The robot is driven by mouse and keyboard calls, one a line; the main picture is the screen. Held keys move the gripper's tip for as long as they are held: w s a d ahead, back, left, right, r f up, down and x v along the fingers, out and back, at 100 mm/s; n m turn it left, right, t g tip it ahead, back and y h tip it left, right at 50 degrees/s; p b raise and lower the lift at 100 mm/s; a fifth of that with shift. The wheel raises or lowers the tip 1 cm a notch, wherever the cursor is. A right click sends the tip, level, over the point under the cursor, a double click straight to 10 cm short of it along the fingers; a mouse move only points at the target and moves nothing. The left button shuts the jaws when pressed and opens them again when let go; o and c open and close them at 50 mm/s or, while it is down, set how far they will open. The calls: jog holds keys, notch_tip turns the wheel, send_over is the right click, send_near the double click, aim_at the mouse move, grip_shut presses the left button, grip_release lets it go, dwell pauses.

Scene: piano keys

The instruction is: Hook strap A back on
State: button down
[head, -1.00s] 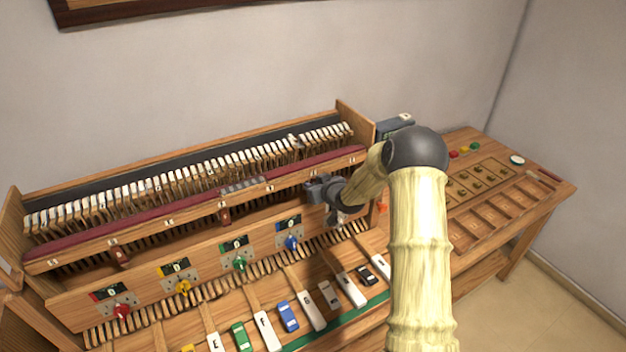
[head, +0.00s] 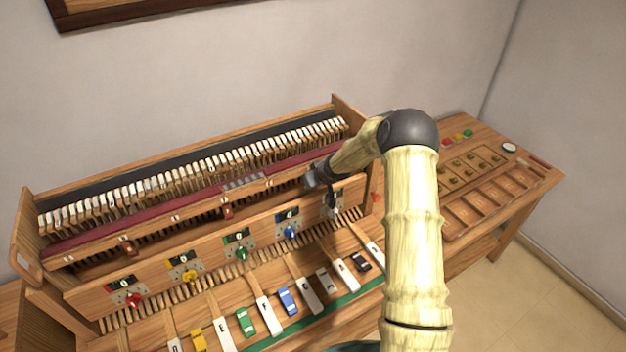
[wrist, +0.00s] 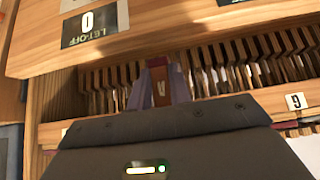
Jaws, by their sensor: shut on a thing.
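My gripper (wrist: 158,78) is shut on a reddish-brown strap (wrist: 159,88) in the wrist view. A pale letter on the strap looks like an upside-down A. The strap's far end lies by the wooden panel's lower edge, and I cannot see a hook for it. In the head view my gripper (head: 312,178) is at the right part of the piano action, between the maroon-topped rail (head: 150,209) and the front panel; the strap is hidden there. Two similar straps hang from the rail, one at its middle (head: 228,211) and one at the left (head: 128,248).
The front panel (head: 215,257) carries coloured knobs, including a blue knob (head: 291,233) and a black knob (head: 332,200). Thin wooden action parts (wrist: 205,75) crowd behind the strap. A side table (head: 490,180) with trays stands at the right.

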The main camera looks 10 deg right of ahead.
jog(key=c, duration=1.3)
grip_release()
jog(key=b+v, duration=0.3)
jog(key=v, duration=1.4)
jog(key=shift+r+b, duration=0.2)
jog(key=shift+b, duration=0.15)
